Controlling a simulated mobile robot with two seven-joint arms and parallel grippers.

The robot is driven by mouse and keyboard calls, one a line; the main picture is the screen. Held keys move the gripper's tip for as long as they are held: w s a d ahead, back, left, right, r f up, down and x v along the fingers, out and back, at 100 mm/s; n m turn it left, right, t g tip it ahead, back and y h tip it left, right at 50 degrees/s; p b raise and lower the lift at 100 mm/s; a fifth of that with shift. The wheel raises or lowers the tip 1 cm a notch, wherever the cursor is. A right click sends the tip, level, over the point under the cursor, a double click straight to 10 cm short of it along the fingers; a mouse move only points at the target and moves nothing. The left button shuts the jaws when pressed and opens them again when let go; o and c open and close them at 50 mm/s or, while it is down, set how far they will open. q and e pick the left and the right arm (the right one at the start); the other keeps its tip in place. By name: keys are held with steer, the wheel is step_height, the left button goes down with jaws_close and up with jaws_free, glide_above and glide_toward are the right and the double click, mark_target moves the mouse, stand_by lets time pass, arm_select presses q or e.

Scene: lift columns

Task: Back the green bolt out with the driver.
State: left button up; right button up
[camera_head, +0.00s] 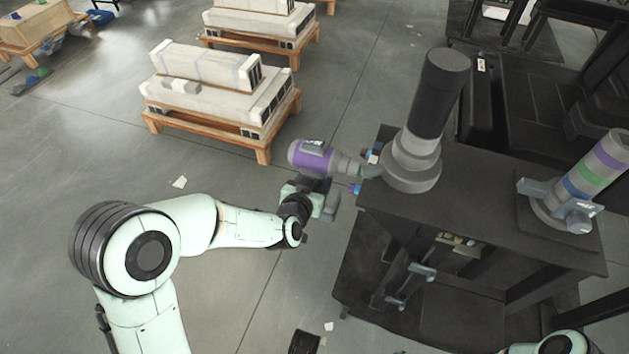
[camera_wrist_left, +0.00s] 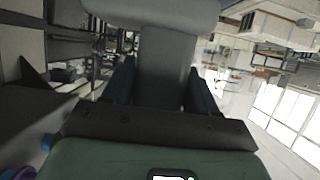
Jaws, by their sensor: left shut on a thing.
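The driver (camera_head: 312,158), with a purple body and grey nose, is held nearly level in my left gripper (camera_head: 318,190). In the left wrist view, its grey grip (camera_wrist_left: 165,70) stands between the two dark fingers. The driver's nose points right and reaches the near-left side of the grey base under the black column (camera_head: 437,95). I cannot tell whether its tip touches a bolt. Blue (camera_head: 373,157) and purple (camera_head: 355,188) bolt-like bits show near the tip. I cannot make out the green bolt. My right gripper is out of frame.
The column stands on a dark bench (camera_head: 480,235). A second fixture with purple, green and blue bands (camera_head: 590,180) stands at the bench's right. Wooden pallets (camera_head: 262,145) with pale loads stand at the back left. Floor left of the bench is open.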

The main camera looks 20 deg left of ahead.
arm_select(q)
steer(key=shift+d+r, duration=0.15)
steer(key=shift+d, duration=0.1)
steer(key=shift+s+a+b, duration=0.1)
steer(key=shift+a+b, duration=1)
steer(key=shift+a, duration=1.6)
steer(key=a+b, duration=0.3)
steer(key=a, duration=0.1)
steer(key=shift+s, duration=0.15)
steer(key=shift+r, duration=0.1)
